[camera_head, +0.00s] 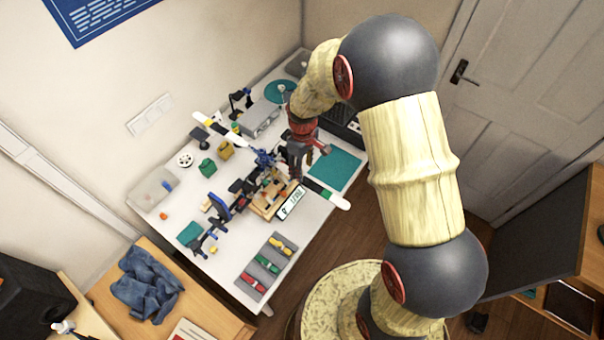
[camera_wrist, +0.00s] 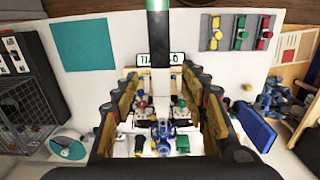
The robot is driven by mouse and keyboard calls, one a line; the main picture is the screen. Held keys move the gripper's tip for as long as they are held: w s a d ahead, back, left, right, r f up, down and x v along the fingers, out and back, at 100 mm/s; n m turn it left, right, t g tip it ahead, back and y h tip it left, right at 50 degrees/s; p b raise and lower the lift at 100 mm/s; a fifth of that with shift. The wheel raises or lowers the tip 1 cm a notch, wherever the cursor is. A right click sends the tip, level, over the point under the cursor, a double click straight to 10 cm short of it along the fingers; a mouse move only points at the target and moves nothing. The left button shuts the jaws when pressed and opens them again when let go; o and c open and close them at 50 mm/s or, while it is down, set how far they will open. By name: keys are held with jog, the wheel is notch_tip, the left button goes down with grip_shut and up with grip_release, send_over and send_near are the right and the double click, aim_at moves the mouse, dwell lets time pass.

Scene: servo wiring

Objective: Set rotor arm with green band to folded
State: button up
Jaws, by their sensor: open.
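The rotor arm with the green band (camera_head: 328,195) sticks out straight from the wooden-framed rig (camera_head: 268,201) towards the lower right, its white tip past the table edge. In the wrist view its green band (camera_wrist: 158,5) shows at the top edge, and the arm runs down the middle between my fingers. A blue hub (camera_wrist: 162,135) lies further down that view. My gripper (camera_head: 301,174) is open above the rig near the arm's inner part. Its two fingers stand on either side of the arm in the wrist view (camera_wrist: 162,90). I cannot tell whether they touch it.
Another white arm (camera_head: 207,121) extends to the upper left. A number plate (camera_head: 291,203) stands at the rig's front. A grey tray (camera_head: 247,285) with red, green and yellow pieces lies at the table's front. A teal mat (camera_head: 335,169) right of my gripper is clear.

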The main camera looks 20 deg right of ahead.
aim_at(312, 185)
notch_tip(312, 185, down, 5)
jog(key=shift+s+d+f, duration=0.1)
jog(key=shift+c, duration=1.4)
jog(key=c, duration=0.8)
grip_shut()
